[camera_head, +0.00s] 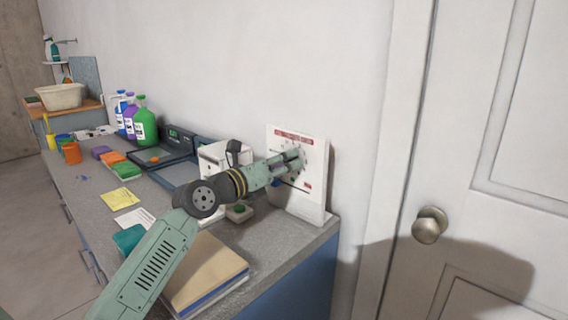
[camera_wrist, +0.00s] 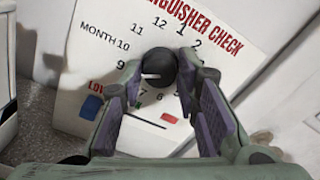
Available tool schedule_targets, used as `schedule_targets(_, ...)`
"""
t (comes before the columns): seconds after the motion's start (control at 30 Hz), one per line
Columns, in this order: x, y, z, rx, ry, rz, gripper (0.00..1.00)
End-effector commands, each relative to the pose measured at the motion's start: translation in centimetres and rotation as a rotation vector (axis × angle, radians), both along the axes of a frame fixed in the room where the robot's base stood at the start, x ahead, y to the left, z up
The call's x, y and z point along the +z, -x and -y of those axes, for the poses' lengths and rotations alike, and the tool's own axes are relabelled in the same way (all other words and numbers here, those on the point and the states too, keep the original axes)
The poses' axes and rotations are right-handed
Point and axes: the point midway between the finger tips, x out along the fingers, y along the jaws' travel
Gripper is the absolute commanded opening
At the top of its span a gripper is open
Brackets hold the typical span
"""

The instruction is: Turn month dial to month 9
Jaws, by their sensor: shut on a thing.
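A white panel (camera_head: 312,150) headed "extinguisher check" stands upright against the wall at the counter's far right end. In the wrist view, the panel (camera_wrist: 95,60) fills the middle, with month numbers in a ring around a round black dial (camera_wrist: 158,66). A white mark on the dial's face points left, roughly toward the 9; its exact aim is unclear. The 8 is hidden behind my left finger. My gripper (camera_wrist: 160,72) is shut on the dial, one finger on each side. In the head view, my gripper (camera_head: 294,160) reaches the panel's face and hides the dial.
A white box-like device (camera_head: 214,158) stands left of the panel, behind my arm. A brown book or folder (camera_head: 208,265) lies at the counter's front. Bottles, trays and colored blocks fill the counter farther left. A door with a knob (camera_head: 429,225) is at right.

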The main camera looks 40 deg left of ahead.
Motion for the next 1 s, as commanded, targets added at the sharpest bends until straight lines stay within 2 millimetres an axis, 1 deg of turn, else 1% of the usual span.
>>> schedule_targets(0.43,0.12,-0.01,0.01,0.0,0.011,0.001,0.01)
schedule_targets(0.47,0.13,-0.01,0.01,0.0,0.011,0.001,0.3)
schedule_targets(0.77,0.06,-0.01,0.01,0.0,0.011,0.0,0.5)
schedule_targets(1.0,0.04,0.0,0.0,0.0,0.011,0.0,0.5)
